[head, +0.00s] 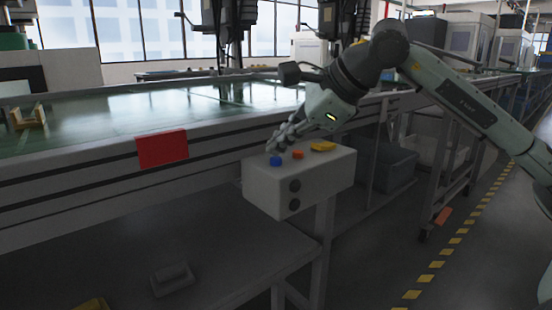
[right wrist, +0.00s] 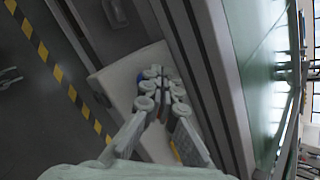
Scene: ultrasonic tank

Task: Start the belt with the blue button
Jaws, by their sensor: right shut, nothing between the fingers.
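The blue button (head: 276,161) sits on top of a white control box (head: 262,188) at the side of the belt (head: 110,110). An orange-red button (head: 298,154) and a yellow one (head: 322,146) are beside it. My right gripper (head: 279,141) is shut and empty, with its fingertips just above and behind the blue button. I cannot tell whether they touch it. In the right wrist view the shut fingers (right wrist: 158,80) are over the white box (right wrist: 120,80), and a sliver of the blue button (right wrist: 138,76) shows beside the fingertips. My left gripper is out of view.
A red plate (head: 162,148) is on the belt's side rail. A wooden piece (head: 28,118) rests on the belt at the far left. A shelf (head: 215,270) lies below the box.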

